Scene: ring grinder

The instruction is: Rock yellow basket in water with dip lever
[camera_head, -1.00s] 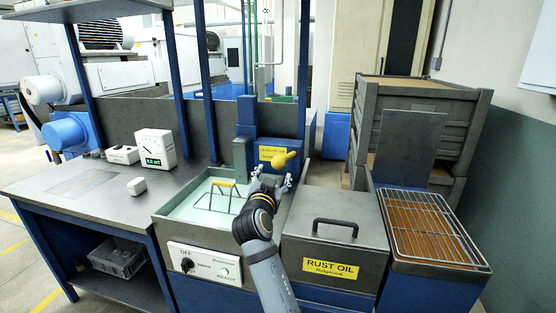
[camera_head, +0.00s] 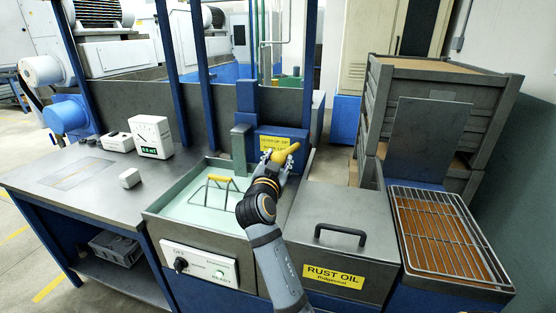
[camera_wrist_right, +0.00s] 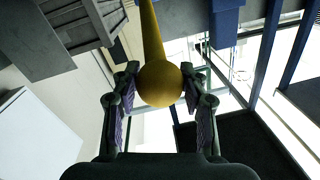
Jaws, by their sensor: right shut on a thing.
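The dip lever is yellow with a round knob (camera_head: 283,154) and sticks out in front of a blue column behind the tank. My right gripper (camera_head: 276,165) is at the lever, shut on it. The right wrist view shows the yellow ball knob (camera_wrist_right: 160,83) between the two fingers. The basket shows as a dark wire frame with a yellow handle (camera_head: 220,179) above the pale green water (camera_head: 195,206) in the tank. Its lower part is hidden under the water. My left gripper is in neither view.
The tank's front panel (camera_head: 200,267) has a black knob and a green light. Right of it is the closed rust oil box (camera_head: 335,209) with a black handle, then a wire rack (camera_head: 440,235). A bench (camera_head: 85,190) with small devices stands left.

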